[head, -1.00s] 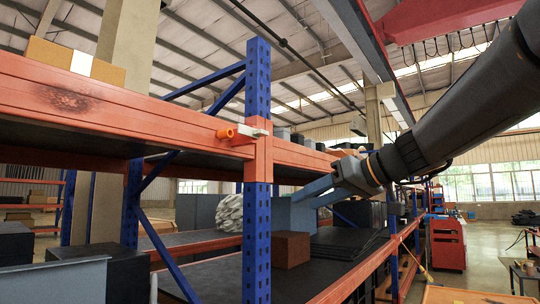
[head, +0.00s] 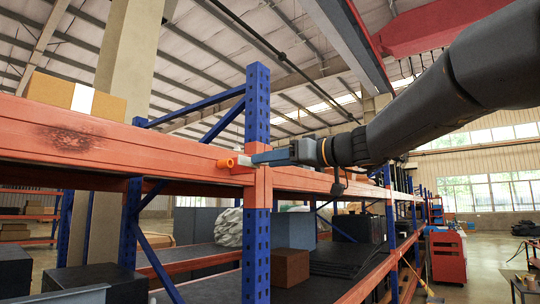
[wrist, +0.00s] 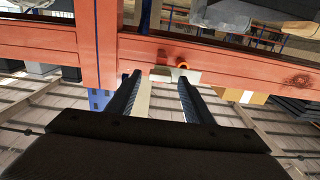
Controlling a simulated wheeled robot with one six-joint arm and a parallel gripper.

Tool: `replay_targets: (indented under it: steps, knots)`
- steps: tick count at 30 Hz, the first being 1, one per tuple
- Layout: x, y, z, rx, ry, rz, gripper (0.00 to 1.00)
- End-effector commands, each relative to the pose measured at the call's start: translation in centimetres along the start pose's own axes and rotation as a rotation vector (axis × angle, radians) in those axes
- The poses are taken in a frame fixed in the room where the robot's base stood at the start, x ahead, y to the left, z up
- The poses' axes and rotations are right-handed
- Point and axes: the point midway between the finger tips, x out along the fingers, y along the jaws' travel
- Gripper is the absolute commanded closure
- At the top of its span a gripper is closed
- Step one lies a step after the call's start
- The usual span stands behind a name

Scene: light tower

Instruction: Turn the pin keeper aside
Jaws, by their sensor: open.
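The pin keeper is a small pale plate (head: 243,161) on the orange beam at the blue upright. The orange pin (head: 226,163) sticks out just left of it. In the head view my gripper (head: 258,158) is level with the keeper and close on its right, partly hiding it. In the wrist view my gripper (wrist: 159,79) is open and empty between its fingers. The keeper (wrist: 188,75) shows past the fingertips, nearer the right finger, with the pin (wrist: 183,65) by it. I cannot tell whether a finger touches the keeper.
The orange beam (head: 120,150) runs across the front of the rack, and the blue upright (head: 257,105) rises beside the keeper. A cardboard box (head: 60,93) sits on the beam's shelf at left. Boxes and a white sack stand on the lower shelf.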

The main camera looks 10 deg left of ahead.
Motion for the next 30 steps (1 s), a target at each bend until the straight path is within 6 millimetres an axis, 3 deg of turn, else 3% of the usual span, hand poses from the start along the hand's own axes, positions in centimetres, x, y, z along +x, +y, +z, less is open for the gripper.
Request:
replay_targets:
  steps: [9,17,30]
  knots:
    - [0.23,0.03,0.04,0.0,0.0,0.001,0.55]
    - [0.22,0.03,0.03,0.001,0.0,0.001,0.99]
    - [1.01,-0.95,0.21,-0.03,0.002,-0.016,1.0]
